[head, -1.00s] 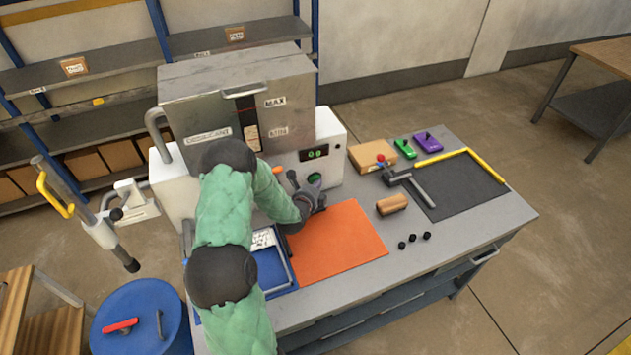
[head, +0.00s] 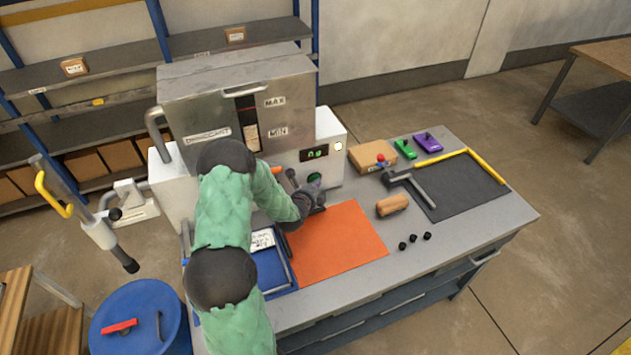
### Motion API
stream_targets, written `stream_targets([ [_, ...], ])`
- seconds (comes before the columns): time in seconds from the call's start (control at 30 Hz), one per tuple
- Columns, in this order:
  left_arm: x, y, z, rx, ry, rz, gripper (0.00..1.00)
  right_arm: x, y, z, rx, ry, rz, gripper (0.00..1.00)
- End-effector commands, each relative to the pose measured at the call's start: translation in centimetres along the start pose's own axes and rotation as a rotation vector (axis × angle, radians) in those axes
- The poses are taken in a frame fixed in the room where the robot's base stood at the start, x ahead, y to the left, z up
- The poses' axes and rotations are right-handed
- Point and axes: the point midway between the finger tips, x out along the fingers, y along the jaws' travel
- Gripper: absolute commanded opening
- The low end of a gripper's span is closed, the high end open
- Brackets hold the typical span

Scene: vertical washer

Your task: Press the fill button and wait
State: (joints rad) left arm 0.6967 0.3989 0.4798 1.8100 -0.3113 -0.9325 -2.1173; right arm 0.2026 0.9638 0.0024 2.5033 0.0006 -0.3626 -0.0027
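The washer is a grey metal tank (head: 190,85) on a white housing (head: 328,130), with MAX and MIN labels beside a dark sight window. A small display (head: 313,153) with green digits sits on the front panel, and a round white light (head: 338,146) glows beside it. A green button (head: 315,179) shows on the lower panel. My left gripper (head: 311,203) is just in front of and below the button. Whether it touches the button, and how far its fingers are apart, I cannot tell. My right gripper is not in view.
An orange mat (head: 340,237) lies in front of the washer, with a blue tray (head: 272,270) left of it. A wooden-handled tool (head: 392,205), several black knobs, a cardboard box (head: 372,157) and a dark mat (head: 455,188) are to the right.

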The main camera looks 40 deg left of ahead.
Motion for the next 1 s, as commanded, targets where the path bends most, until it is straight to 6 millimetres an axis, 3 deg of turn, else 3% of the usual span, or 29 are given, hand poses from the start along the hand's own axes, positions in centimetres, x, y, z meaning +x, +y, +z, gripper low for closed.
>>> stream_targets([
  [1.0,-1.9,0.0,-1.9,-0.001,0.000,-0.001,0.00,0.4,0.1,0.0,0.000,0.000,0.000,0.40],
])
